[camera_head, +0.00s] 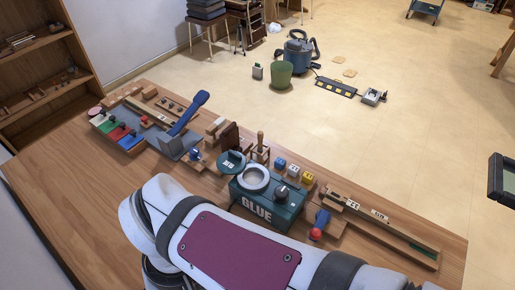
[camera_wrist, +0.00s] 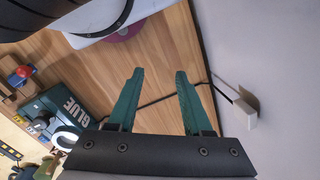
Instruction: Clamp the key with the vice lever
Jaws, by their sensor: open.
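A long wooden piano key with pale labelled blocks on it (camera_head: 380,227) lies in a wooden holder at the right end of the bench. Left of it is a small blue fitting (camera_head: 322,217) with a red ball knob (camera_head: 316,234), which looks like the vice and its lever. The red knob also shows at the left edge of the wrist view (camera_wrist: 21,73). My gripper (camera_wrist: 157,71) is open and empty, with bare bench and floor behind its green fingers. It is apart from the knob. The head view does not show the fingers.
A dark green GLUE box (camera_head: 262,212) with a round opening stands left of the red knob. A large blue lever (camera_head: 188,112) and coloured blocks (camera_head: 118,130) are at the bench's left. The bench's front-left part (camera_head: 80,190) is clear.

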